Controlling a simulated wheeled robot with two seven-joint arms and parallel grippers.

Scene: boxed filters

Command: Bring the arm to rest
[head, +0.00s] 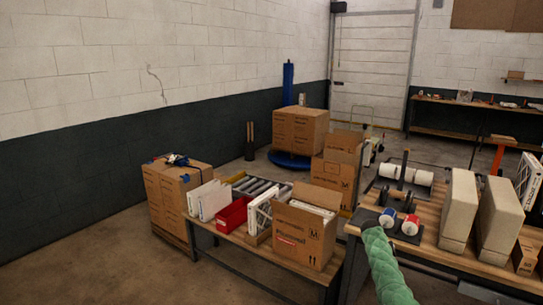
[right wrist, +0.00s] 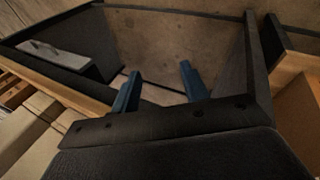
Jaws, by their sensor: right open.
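My right gripper (right wrist: 160,76) shows in the right wrist view. Its two blue fingers stand apart with nothing between them. Beyond the fingers is bare brownish floor (right wrist: 185,35), framed by dark bars. Neither gripper shows in the head view, and my left gripper is in no view.
A low bench (head: 262,252) holds an open carton (head: 305,235), white filters (head: 208,199) and a red bin (head: 232,214). The right table (head: 430,237) carries beige blocks (head: 459,210). A green textured shape (head: 386,265) rises at its front. Floor at lower left is clear.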

